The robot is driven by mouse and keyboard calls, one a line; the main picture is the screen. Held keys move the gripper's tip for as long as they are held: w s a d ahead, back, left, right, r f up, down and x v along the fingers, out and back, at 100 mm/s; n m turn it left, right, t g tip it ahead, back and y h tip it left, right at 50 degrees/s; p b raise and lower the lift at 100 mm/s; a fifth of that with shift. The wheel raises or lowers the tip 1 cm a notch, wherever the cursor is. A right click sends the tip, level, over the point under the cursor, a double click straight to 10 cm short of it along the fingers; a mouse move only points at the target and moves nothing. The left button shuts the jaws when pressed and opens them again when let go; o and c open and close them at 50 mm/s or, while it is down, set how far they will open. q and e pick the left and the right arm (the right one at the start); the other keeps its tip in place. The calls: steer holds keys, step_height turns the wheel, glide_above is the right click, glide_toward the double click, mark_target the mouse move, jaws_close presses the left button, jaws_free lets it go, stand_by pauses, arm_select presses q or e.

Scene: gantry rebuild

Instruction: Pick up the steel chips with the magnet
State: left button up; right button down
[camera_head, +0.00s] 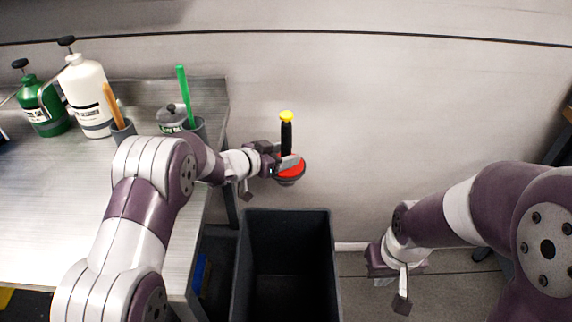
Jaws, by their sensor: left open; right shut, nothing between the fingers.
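The magnet is a tool with a red disc (294,172), a black upright handle (286,138) and a yellow top. It is off the bench, above and behind the far rim of a dark bin (240,262). My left gripper (288,164) is open, with its fingers right at the magnet, around or beside the base of the handle; I cannot tell which. My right gripper (403,302) is shut and empty, low to the right of the bin. I see no steel chips; the bin's inside is dark.
A metal bench (30,210) at left carries a green can (42,112), a white bottle (86,95), a small grey can (171,120) and cups holding an orange stick (112,103) and a green stick (185,95). The bin stands beside the bench. A wall is behind.

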mark_target(287, 122)
arm_select(q)
steer(key=x, duration=0.4)
steer(key=shift+a+f, duration=0.1)
steer(key=shift+a, duration=0.1)
jaws_close()
step_height(287, 122, up, 10)
steer(key=p, duration=0.2)
steer(key=shift+r+p, duration=0.2)
steer(key=shift+p, duration=0.1)
steer(key=shift+p, duration=0.45)
